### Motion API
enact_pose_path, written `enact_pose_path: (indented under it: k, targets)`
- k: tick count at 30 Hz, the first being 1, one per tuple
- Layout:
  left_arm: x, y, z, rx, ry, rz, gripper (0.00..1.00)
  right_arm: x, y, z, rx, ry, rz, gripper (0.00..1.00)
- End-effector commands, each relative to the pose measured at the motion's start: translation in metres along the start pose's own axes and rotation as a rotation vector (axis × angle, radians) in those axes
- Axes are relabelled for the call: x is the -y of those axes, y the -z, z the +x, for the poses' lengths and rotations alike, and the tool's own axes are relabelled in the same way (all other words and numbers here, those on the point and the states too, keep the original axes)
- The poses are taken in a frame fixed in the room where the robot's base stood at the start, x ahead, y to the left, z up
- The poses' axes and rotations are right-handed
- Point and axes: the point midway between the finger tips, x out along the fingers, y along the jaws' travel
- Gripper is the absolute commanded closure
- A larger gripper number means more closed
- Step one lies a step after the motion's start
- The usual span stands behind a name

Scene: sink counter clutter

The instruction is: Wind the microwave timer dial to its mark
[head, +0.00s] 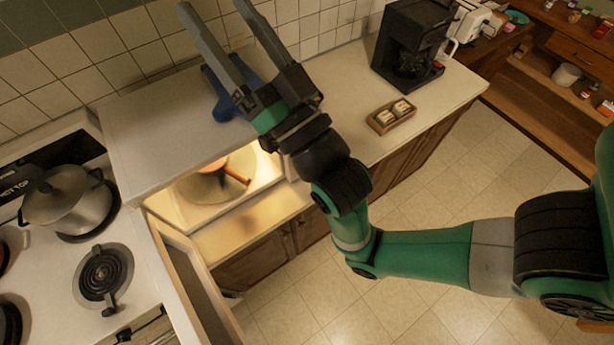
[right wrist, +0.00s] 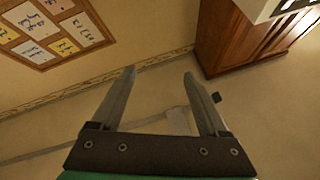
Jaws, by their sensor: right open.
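The microwave (head: 165,120) is a white box with its door (head: 195,280) swung open at the left. Its lit inside shows a round plate and a dish with an orange-brown handle (head: 235,174). I cannot make out the timer dial; the right side of the microwave front is partly covered by my right arm. My right gripper (head: 216,10) is above the microwave, open and empty, with its fingers pointing toward the tiled wall. In the right wrist view its two fingers (right wrist: 159,74) are apart with nothing between them. My left gripper is not in view.
A blue object (head: 228,107) sits behind my right gripper. A pot (head: 68,203) stands on the stove at left. A small wooden tray (head: 391,115) and a black coffee maker (head: 411,45) are on the counter at right. The floor in front is clear.

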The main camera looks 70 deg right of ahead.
Motion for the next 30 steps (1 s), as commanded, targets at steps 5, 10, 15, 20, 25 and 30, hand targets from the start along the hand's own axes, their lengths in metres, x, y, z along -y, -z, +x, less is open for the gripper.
enact_pose_path:
  k: [5,10,15,20,25,30]
  targets:
    - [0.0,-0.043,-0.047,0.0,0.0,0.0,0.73,-0.063,-0.106,-0.088,0.127,-0.101,-0.127,0.22]
    - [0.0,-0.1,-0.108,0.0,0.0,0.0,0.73,-0.144,-0.226,-0.227,0.337,-0.198,-0.33,0.22]
    - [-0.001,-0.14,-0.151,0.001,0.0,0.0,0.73,-0.2,-0.296,-0.341,0.533,-0.246,-0.484,0.22]
    - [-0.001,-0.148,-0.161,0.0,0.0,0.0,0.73,-0.217,-0.313,-0.38,0.612,-0.26,-0.532,0.22]
    - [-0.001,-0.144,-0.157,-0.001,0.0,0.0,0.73,-0.217,-0.31,-0.379,0.62,-0.262,-0.536,0.22]
    - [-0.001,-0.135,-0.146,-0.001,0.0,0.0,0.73,-0.224,-0.316,-0.362,0.62,-0.265,-0.536,0.22]
